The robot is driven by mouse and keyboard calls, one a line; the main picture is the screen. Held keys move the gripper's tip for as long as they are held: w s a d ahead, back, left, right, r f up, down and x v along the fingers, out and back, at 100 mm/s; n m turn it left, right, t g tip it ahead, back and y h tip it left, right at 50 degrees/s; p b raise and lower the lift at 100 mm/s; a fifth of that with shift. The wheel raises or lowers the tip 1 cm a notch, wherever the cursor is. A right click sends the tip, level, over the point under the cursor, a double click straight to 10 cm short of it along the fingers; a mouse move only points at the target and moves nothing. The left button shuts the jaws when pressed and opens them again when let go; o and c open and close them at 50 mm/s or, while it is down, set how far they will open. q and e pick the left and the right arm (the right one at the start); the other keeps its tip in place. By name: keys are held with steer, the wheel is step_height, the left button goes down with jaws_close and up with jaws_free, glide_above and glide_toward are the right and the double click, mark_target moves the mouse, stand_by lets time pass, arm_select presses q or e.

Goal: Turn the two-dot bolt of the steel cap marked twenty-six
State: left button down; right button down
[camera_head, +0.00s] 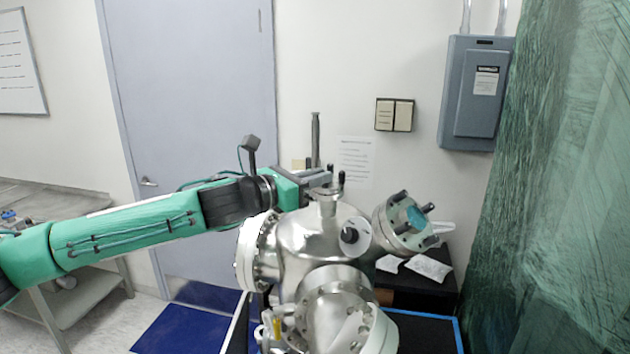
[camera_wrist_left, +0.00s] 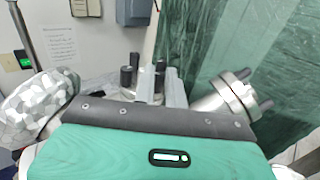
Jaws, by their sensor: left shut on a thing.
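A small steel cap (camera_head: 327,194) with black bolts stands on top of the steel vacuum chamber (camera_head: 318,232). My left gripper (camera_head: 328,178) reaches over this cap from the left, at the height of its bolts. In the left wrist view the gripper's fingers (camera_wrist_left: 152,90) are shut among the black bolts, on one bolt that they mostly hide. Another black bolt (camera_wrist_left: 127,76) stands upright to the left of the fingers. No number or dot marks are readable, so I cannot tell which bolt is held. My right gripper is not in view.
A tilted port flange (camera_head: 404,224) with black bolts sits right of the chamber, and shows in the left wrist view (camera_wrist_left: 228,97). A green translucent curtain (camera_head: 560,180) hangs at the right. A dark table (camera_head: 430,285) with papers stands behind.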

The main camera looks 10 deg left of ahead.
arm_select(q)
steer(key=shift+s+d+f+n+t+y+b, duration=0.1)
steer(key=shift+n+t+y+b, duration=0.15)
steer(key=shift+n+t+y, duration=0.15)
steer(key=shift+s+d+f+n+t+y+b, duration=0.1)
steer(key=shift+n+t+y+b, duration=0.15)
steer(key=shift+y, duration=0.25)
steer(key=n+y+b, duration=0.1)
steer(key=n+y, duration=0.3)
steer(key=y, duration=0.2)
steer(key=d+n+y+b, duration=0.1)
steer(key=n+y, duration=0.3)
steer(key=y, duration=0.1)
steer(key=d+n+t+y+b, duration=0.1)
steer(key=n+y, duration=0.3)
steer(key=y, duration=0.2)
steer(key=shift+r+y, duration=0.15)
steer(key=shift+y, duration=0.15)
steer(key=shift+d, duration=0.1)
steer(key=c, duration=1.4)
jaws_free()
steer(key=shift+c, duration=0.2)
steer(key=shift+w, duration=0.1)
